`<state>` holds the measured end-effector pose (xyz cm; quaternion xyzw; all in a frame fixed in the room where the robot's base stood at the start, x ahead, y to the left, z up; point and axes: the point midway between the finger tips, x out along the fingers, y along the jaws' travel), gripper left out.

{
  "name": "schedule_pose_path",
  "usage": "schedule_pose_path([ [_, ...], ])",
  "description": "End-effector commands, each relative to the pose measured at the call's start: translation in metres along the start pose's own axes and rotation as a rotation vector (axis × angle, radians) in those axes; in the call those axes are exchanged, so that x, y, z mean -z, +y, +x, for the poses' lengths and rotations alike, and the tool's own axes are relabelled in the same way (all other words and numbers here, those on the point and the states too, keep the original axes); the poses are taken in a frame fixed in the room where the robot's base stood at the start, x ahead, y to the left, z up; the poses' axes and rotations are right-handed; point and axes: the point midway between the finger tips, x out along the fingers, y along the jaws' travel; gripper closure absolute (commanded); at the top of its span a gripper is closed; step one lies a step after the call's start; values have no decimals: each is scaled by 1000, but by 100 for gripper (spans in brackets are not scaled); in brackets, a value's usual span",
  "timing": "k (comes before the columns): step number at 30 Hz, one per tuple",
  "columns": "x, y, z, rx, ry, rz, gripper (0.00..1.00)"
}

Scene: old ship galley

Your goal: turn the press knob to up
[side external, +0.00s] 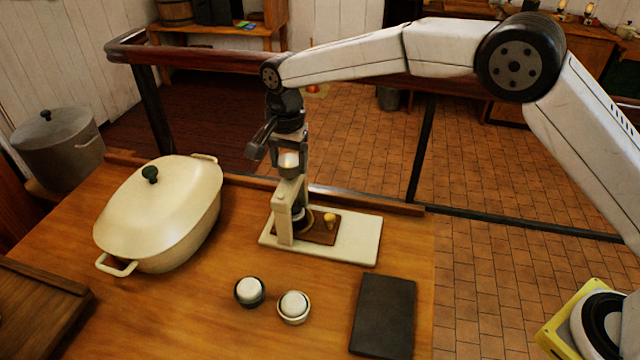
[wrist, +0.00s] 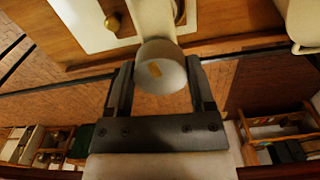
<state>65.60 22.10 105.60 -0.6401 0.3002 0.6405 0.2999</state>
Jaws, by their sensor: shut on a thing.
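The press (side external: 285,212) is a cream post on a flat cream base, standing near the table's far edge. Its pale round knob (side external: 289,160) is at the top of the post. My gripper (side external: 290,168) points down from above and is shut on the knob, with one finger on each side. In the wrist view the knob (wrist: 160,62) sits between the two dark fingertips and shows a small orange mark. I cannot tell which setting the mark points to. A small brass piece (side external: 330,220) stands on the brown board on the press base.
A large cream lidded casserole (side external: 160,215) stands left of the press. Two small white-topped pots (side external: 250,291) (side external: 293,306) and a dark slab (side external: 384,316) lie in front. A wooden board (side external: 35,310) is at the near left. A dark-red rail (side external: 200,55) runs behind.

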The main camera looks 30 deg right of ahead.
Motion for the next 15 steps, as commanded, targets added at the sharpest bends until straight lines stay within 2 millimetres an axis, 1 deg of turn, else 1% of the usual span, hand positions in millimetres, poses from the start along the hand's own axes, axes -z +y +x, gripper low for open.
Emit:
schedule_pose_path([
  [15, 1, 1, -1, 0, 2, -489, 90],
])
